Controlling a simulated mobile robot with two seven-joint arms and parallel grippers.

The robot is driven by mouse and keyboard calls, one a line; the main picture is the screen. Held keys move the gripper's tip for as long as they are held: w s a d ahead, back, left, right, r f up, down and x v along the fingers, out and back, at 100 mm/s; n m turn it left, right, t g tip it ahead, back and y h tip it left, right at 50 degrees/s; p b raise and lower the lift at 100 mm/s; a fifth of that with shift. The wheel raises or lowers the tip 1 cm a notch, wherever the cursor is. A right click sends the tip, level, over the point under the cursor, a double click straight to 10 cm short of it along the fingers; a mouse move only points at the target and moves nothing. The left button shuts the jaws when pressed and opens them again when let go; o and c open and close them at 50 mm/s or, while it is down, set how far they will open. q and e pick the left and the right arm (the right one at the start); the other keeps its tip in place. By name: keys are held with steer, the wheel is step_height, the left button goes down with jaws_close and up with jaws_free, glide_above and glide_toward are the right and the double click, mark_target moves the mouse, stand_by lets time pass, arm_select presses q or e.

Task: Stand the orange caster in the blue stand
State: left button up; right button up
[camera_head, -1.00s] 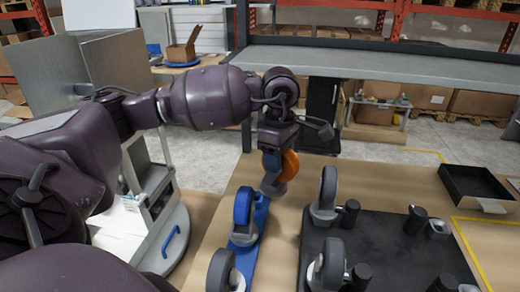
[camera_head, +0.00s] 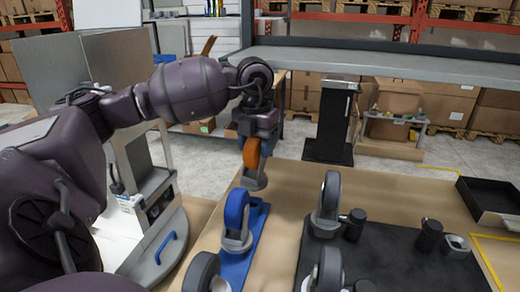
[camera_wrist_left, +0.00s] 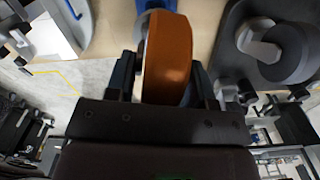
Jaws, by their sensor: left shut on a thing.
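The orange caster (camera_head: 252,155) hangs wheel up, grey base down, in my left gripper (camera_head: 250,143). In the left wrist view, the orange wheel (camera_wrist_left: 167,55) sits between the two fingers of the left gripper (camera_wrist_left: 163,78). The blue stand (camera_head: 240,262) is a long strip on the table below. The caster's base shows just above the stand's far end; I cannot tell whether it touches. A blue-wheeled caster (camera_head: 235,213) stands in the stand's middle, and a grey-wheeled caster (camera_head: 202,273) at its near end. My right gripper is not in view.
A black board (camera_head: 400,262) to the right holds grey-wheeled casters (camera_head: 329,203) and several dark cylinders. A black tray (camera_head: 492,202) lies at the far right. A grey shelf (camera_head: 380,65) spans the back. Bare table lies beyond the stand.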

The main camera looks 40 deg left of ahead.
arm_select(q)
steer(key=n, duration=0.1)
steer(key=a+n, duration=0.1)
steer(key=shift+n, duration=0.4)
steer(key=shift+f+b, duration=0.6)
steer(key=shift+f, duration=0.9)
steer(key=shift+w, duration=0.1)
steer(key=shift+f, duration=0.15)
